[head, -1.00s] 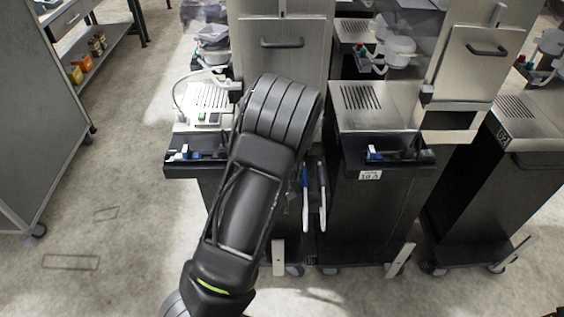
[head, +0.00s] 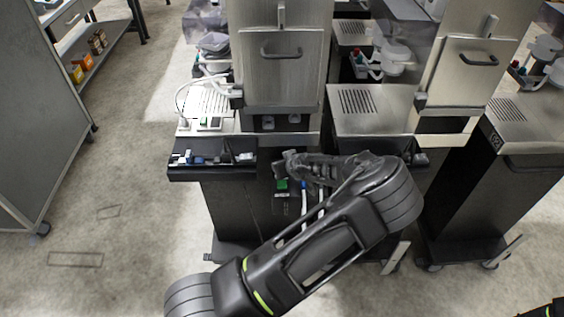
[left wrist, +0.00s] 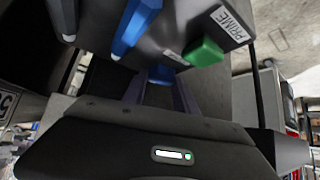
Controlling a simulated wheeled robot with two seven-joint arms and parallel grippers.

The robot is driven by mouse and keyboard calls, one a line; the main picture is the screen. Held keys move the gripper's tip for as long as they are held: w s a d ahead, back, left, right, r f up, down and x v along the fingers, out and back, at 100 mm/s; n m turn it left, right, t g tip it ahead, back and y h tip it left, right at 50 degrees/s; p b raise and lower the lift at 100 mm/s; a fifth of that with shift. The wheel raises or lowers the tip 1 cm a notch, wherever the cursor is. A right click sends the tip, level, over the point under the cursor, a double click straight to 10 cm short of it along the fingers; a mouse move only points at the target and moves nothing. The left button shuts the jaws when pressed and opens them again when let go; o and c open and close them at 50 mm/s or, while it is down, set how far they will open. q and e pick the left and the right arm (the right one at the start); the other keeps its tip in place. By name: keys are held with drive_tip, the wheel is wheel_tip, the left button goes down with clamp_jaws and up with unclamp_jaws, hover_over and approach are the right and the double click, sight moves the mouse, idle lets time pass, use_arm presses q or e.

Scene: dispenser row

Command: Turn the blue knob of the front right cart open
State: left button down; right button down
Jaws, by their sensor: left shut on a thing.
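My left gripper (head: 289,160) reaches in from the right side of the left-hand front cart (head: 238,215), over its side. In the left wrist view the two fingers (left wrist: 160,90) are closed around a small blue knob (left wrist: 161,73), mostly hidden between them. Beside it are a larger blue handle (left wrist: 135,25) and a green block (left wrist: 205,52) near a PRIME label (left wrist: 230,20). The green block also shows in the head view (head: 282,184). The knob's turn angle cannot be told. My right gripper is not in view.
A second front cart (head: 365,100) stands close on the right, partly behind my left arm, and another cart (head: 500,180) stands further right. The gap between the two front carts is narrow. A grey cabinet (head: 45,130) is at the left. The floor between is clear.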

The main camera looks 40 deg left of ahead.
use_arm(q)
drive_tip(key=shift+w+f+n+g+y+b, duration=0.2)
drive_tip(key=shift+n+g+y+b, duration=0.1)
drive_tip(key=shift+n+g+b, duration=0.3)
drive_tip(key=n+g+b, duration=0.1)
drive_tip(key=b, duration=0.1)
drive_tip(key=n+g+b, duration=0.1)
drive_tip(key=n+b, duration=0.1)
drive_tip(key=shift+w+d+f, duration=0.1)
drive_tip(key=shift+w+f, duration=0.05)
drive_tip(key=shift+r+n+g+y+b, duration=0.3)
drive_tip(key=shift+n+g+b, duration=0.5)
drive_tip(key=shift+b, duration=0.5)
drive_tip(key=c, duration=1)
unclamp_jaws()
drive_tip(key=shift+o, duration=0.2)
